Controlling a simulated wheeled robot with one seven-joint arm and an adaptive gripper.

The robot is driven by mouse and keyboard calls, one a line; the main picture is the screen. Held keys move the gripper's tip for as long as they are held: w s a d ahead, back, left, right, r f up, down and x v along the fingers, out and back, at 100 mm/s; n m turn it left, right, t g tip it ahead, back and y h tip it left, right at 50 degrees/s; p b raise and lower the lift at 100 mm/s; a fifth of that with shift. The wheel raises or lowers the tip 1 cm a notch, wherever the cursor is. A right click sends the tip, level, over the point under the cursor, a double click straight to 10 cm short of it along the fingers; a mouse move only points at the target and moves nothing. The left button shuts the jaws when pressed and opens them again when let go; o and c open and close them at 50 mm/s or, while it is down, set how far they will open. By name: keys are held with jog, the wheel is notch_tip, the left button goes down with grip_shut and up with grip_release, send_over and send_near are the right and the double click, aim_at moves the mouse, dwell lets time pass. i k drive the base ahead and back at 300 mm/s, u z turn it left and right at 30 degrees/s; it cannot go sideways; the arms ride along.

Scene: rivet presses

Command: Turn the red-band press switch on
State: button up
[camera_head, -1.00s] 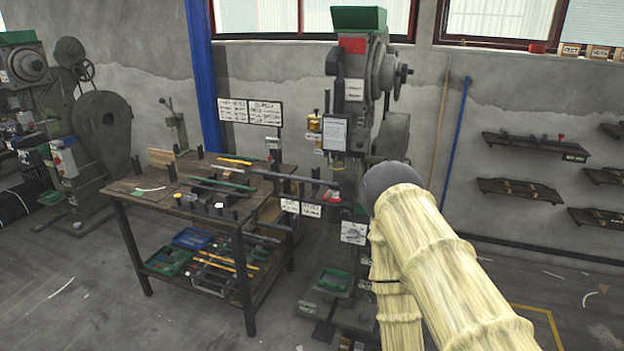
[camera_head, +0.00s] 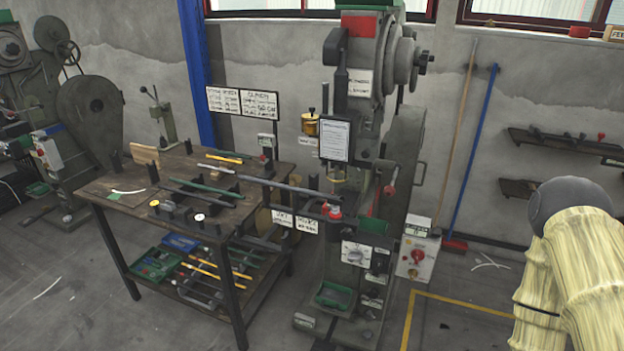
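The red-band press (camera_head: 372,150) stands against the back wall near the middle of the head view, a tall grey machine with a red band (camera_head: 358,27) near its top. A grey switch box (camera_head: 357,254) with a round dial is on its lower front. A pale box (camera_head: 418,258) with a red knob stands at its right side. Whether either is on or off is too small to tell. My arm, in a yellowish sleeve with a dark rounded joint, is at the lower right, apart from the press. My gripper is out of the picture.
A dark work table (camera_head: 135,209) with rods and tools stands left of the press, with trays on its lower shelf. Another press (camera_head: 95,110) is at the far left. Floor with a yellow line (camera_head: 455,301) is open at the right front.

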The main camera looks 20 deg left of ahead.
aim_at(417, 255)
jog(key=u, duration=0.3)
jog(key=i, duration=0.9)
jog(key=u, duration=0.25)
jog(key=k, duration=0.8)
jog(key=z, duration=0.65)
jog(key=i, duration=0.45)
jog(key=z, duration=0.05)
